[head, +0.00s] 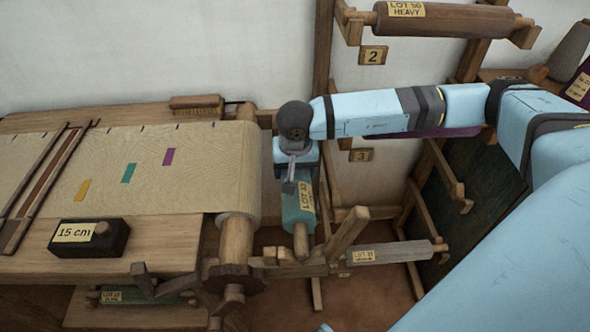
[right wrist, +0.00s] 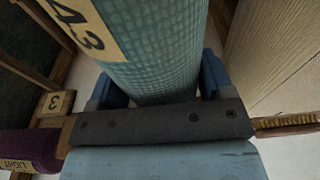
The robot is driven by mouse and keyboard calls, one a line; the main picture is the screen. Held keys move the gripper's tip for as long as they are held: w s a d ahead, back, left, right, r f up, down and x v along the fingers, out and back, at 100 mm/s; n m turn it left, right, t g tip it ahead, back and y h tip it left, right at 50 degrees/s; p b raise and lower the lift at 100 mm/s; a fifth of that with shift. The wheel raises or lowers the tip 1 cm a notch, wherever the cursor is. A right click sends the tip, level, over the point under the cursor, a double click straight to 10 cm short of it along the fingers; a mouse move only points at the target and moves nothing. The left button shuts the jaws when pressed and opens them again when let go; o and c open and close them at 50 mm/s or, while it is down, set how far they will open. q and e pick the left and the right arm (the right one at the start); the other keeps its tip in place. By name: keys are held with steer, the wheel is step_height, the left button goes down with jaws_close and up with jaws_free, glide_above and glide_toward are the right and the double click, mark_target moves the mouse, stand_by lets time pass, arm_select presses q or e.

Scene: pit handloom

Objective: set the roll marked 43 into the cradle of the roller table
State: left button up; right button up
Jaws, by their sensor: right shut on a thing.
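My right gripper (head: 291,172) is shut on a teal woven roll (head: 298,208) with a yellow label. The label's 43 reads clearly in the right wrist view, where the roll (right wrist: 155,60) runs up between the blue fingers. In the head view the roll hangs below the gripper, its wooden core end pointing down, between the loom and the rack. I cannot pick out the roller table or its cradle for certain. My left gripper is out of view.
The loom (head: 228,165) with cream cloth is close on the left. A wooden rack holds a brown roll (head: 450,20) above and a grey roll (head: 390,253) below. A purple roll (right wrist: 25,150) lies at left in the wrist view. A black 15 cm block (head: 88,239) sits on the loom.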

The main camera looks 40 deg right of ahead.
steer(key=shift+f, duration=0.2)
steer(key=o, duration=1.3)
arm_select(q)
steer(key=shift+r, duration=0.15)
arm_select(e)
steer(key=shift+o, duration=0.2)
steer(key=shift+r, duration=0.2)
steer(key=r, duration=0.3)
steer(key=s+r+p, duration=0.1)
steer(key=r, duration=0.3)
steer(key=a+r, duration=0.1)
steer(key=r, duration=0.3)
steer(key=shift+s, duration=0.25)
steer(key=shift+r, duration=0.35)
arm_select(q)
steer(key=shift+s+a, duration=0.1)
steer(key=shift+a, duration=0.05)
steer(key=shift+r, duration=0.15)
